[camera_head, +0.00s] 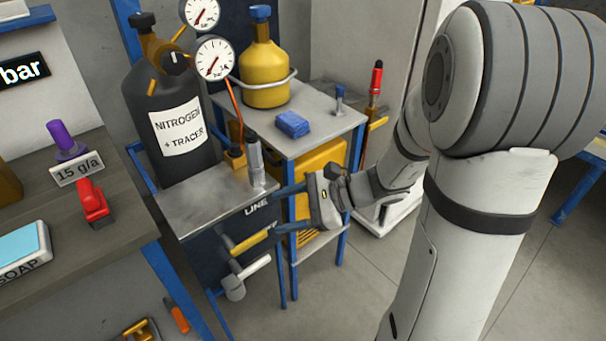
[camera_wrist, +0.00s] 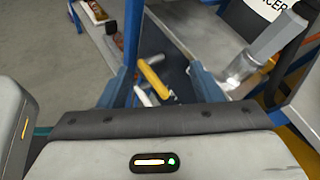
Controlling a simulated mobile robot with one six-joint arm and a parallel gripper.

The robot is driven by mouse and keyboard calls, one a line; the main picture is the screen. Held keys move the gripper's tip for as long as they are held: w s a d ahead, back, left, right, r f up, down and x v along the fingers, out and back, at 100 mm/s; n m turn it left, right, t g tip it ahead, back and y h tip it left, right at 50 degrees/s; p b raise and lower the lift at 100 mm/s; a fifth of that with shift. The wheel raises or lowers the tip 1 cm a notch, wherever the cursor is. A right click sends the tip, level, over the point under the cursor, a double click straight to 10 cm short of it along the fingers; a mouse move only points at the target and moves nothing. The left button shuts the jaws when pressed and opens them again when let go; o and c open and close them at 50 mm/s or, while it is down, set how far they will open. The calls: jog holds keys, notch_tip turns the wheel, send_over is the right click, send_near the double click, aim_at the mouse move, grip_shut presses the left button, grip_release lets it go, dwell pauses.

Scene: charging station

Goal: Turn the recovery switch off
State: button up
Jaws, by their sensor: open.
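No switch with a readable recovery label shows, so I cannot tell which part it is. A yellow handle (camera_head: 249,242) and a white handle (camera_head: 254,267) stick out from the dark front of the cylinder cart, below the word "LINE". My gripper (camera_head: 275,211) is open in front of that cart, with nothing seen held. In the wrist view the yellow handle (camera_wrist: 154,79) shows between the fingers of my gripper (camera_wrist: 162,70), apparently beyond them. Contact cannot be told. The white handle is partly hidden there.
A grey upright handle (camera_head: 256,160) stands on the cart top beside the black nitrogen cylinder (camera_head: 170,115). A second cart (camera_head: 325,130) holds a yellow bottle (camera_head: 264,65) and blue block (camera_head: 292,124), with a yellow unit (camera_head: 325,170) below. A workbench (camera_head: 125,225) stands left.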

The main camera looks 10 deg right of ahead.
jog(key=w+d+f+m+t+h+b, duration=0.4)
jog(key=w+d+f+m+t+b, duration=0.5)
jog(key=w+d+f+m+t, duration=0.65)
jog(key=w+a+f+m+g+b, duration=0.1)
jog(key=w+a+g+b, duration=0.1)
jog(key=w+a, duration=0.3)
jog(key=shift+f+g, duration=0.15)
jog(key=shift+g, duration=0.2)
jog(key=shift+w, duration=0.1)
jog(key=shift+c, duration=0.2)
jog(key=c, duration=1)
jog(key=shift+o, duration=0.2)
